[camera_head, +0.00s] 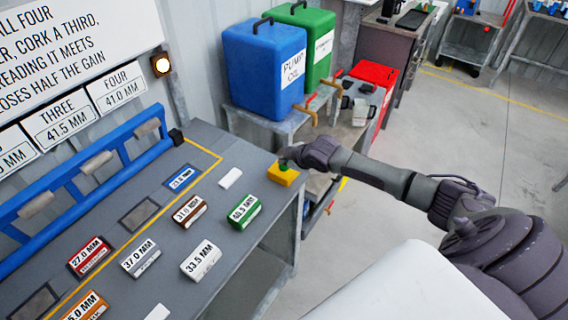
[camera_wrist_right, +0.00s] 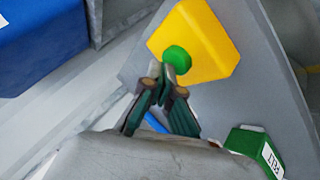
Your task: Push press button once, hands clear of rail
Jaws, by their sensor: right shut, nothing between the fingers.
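The press button is a green round cap (camera_wrist_right: 177,57) on a yellow box (camera_head: 283,176), at the right end of the grey bench in the head view. The yellow box also fills the top of the right wrist view (camera_wrist_right: 212,38). My right gripper (camera_head: 286,159) is shut and empty, its fingertips (camera_wrist_right: 164,82) right at the green cap. I cannot tell whether they touch it or press it. The blue rail (camera_head: 90,165) with grey rollers runs along the back left of the bench, well apart from my right gripper. My left gripper is out of view.
Labelled blocks lie on the bench (camera_head: 225,262), including a green one (camera_head: 244,212) and a white one (camera_head: 201,260). Blue (camera_head: 262,65) and green (camera_head: 306,40) containers stand behind the yellow box. A lamp (camera_head: 161,65) glows on the wall. Open floor lies right.

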